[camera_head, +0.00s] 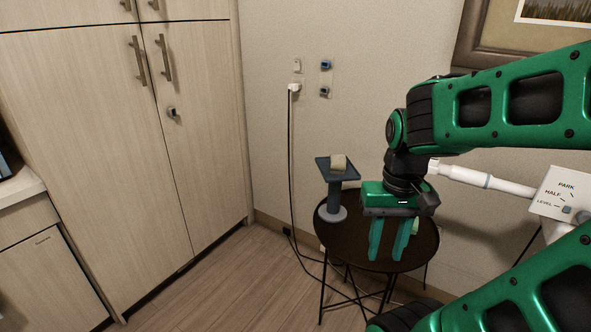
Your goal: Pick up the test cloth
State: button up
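A small pale beige, folded-looking piece (338,162), which appears to be the test cloth, lies on a dark square tray (325,172) on top of a short pedestal. My gripper (388,252) points down to the right of the pedestal, over the round dark table as seen in the picture. Its two green fingers are apart with nothing visible between them. A pale green item (415,226) shows partly behind the right finger; most of it is hidden and I cannot tell what it is.
The pedestal stands on the round black table (336,236) with thin legs. A white jointed arm (480,178) and a panel marked PARK, HALF, LEVEL (556,195) are right. Wooden cabinets (100,120) stand left; floor before them is clear.

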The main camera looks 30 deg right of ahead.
aim_at(338, 164)
jog(key=u, duration=0.2)
jog(key=k, duration=0.85)
jog(key=z, duration=0.85)
jog(key=i, duration=1.65)
jog(key=z, duration=0.1)
